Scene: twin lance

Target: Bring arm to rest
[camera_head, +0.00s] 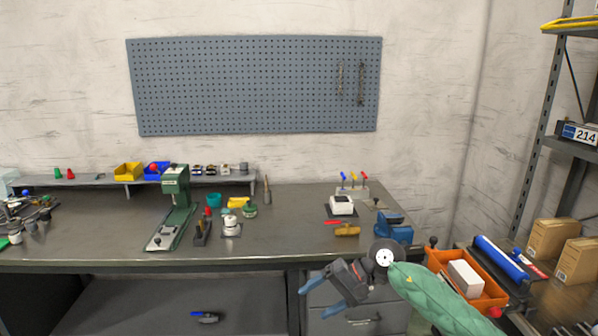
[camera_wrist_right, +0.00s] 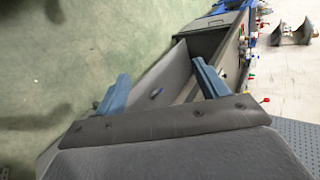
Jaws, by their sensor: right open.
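My right gripper (camera_head: 318,296) is in front of the workbench's front edge, at the lower middle of the head view, with its green-sleeved arm (camera_head: 435,292) coming in from the lower right. Its two blue fingers are spread apart with nothing between them. In the right wrist view the same open fingers (camera_wrist_right: 162,92) show, with the bench and its lower shelf beyond them. The gripper hangs clear of the bench top and touches nothing that I can see. My left gripper and left arm are not in view.
The dark workbench (camera_head: 290,232) carries a green press (camera_head: 176,200), a blue vise (camera_head: 393,229), a white box (camera_head: 341,205) and small tools. An orange crate (camera_head: 437,262) stands right of my arm, near cardboard boxes (camera_head: 552,238) and a metal rack. A pegboard (camera_head: 250,85) hangs behind.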

